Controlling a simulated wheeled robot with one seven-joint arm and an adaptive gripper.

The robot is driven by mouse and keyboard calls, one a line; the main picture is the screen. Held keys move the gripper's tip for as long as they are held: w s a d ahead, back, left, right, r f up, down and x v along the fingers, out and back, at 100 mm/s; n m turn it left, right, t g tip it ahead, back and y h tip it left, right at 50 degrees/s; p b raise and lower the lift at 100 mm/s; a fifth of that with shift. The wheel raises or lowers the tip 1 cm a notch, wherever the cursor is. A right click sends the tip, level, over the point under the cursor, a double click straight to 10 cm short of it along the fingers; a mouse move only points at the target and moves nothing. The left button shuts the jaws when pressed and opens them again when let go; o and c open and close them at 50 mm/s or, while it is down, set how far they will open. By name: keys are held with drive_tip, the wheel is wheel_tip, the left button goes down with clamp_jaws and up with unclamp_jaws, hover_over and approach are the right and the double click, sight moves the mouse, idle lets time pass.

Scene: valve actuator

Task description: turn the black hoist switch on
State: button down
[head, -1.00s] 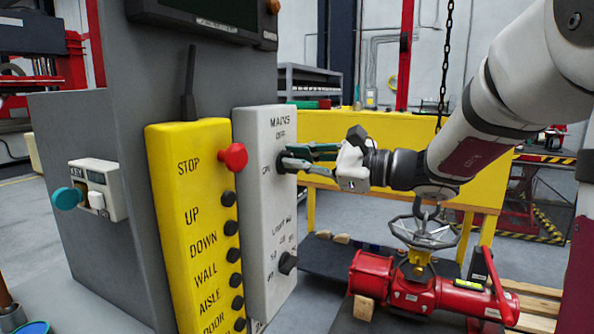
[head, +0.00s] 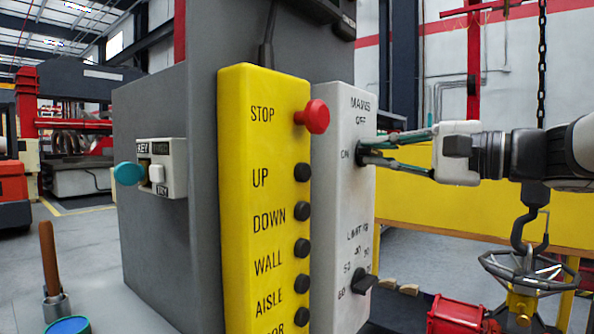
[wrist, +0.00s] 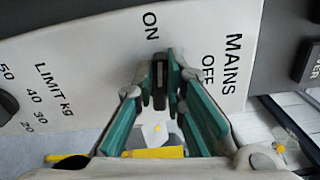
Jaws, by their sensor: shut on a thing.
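The black hoist switch (head: 361,154) is the mains knob on the white switch box (head: 336,215), by the printed words MAINS, OFF and ON. My gripper (head: 366,149) reaches it from the right, with its teal-padded fingers on either side of the knob. In the wrist view, my gripper (wrist: 163,82) is shut on the black switch (wrist: 159,88). The knob's ridge runs up and down in that picture, its upper end toward ON; OFF is off to the right. The fingers partly hide the knob.
A yellow button box (head: 255,180) with a red stop button (head: 312,116) stands just left of the white box. A black limit knob (head: 364,283) sits below the switch. A chain hook (head: 530,225) hangs above a handwheel (head: 528,270) at the lower right.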

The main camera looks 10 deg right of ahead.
drive_tip(key=shift+f+n+b, duration=0.15)
drive_tip(key=shift+n+b, duration=0.25)
drive_tip(key=shift+b, duration=0.1)
drive_tip(key=c, duration=1.6)
unclamp_jaws()
drive_tip(key=shift+c, duration=0.2)
drive_tip(key=v, duration=1.2)
